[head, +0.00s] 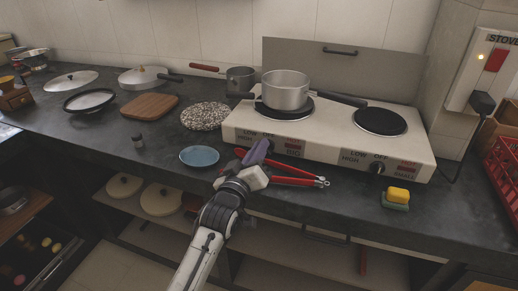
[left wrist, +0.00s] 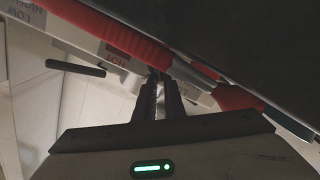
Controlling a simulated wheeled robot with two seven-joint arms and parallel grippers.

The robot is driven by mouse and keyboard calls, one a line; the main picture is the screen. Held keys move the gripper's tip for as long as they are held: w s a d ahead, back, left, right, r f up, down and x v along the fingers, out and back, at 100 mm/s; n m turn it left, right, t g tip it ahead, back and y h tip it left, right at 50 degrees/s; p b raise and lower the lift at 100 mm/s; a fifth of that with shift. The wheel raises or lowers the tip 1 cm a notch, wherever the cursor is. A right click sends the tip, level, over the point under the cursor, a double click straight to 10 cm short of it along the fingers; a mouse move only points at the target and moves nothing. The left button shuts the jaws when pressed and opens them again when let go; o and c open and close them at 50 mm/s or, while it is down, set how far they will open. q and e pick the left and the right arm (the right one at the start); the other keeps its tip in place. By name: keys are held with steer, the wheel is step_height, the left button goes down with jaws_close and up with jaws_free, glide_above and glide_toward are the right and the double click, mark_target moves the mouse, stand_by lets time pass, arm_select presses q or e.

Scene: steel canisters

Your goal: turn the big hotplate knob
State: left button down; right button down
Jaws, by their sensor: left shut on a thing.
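The white two-burner hotplate (head: 330,135) stands on the dark counter, with its labelled front panel facing me. My left gripper (head: 262,146) is shut at the left part of that panel, beside the BIG label. It is shut on the big knob, which its fingers hide in the head view. In the left wrist view the closed fingers (left wrist: 157,76) meet the panel near a red HOT label (left wrist: 117,58); the knob is barely visible there. The small knob (head: 377,168) is uncovered at the right. My right gripper is not in view.
Red-handled tongs (head: 298,181) lie beside and under my left gripper; a red handle (left wrist: 120,36) crosses close to the fingers in the wrist view. A pot (head: 285,92) sits on the left burner. A blue plate (head: 199,156) and a yellow-green sponge (head: 397,197) lie nearby.

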arm_select(q)
steer(key=c, duration=1.8)
jaws_free()
steer(key=shift+c, duration=0.2)
step_height(320, 180, up, 10)
steer(key=p, duration=0.1)
steer(key=shift+f, duration=0.15)
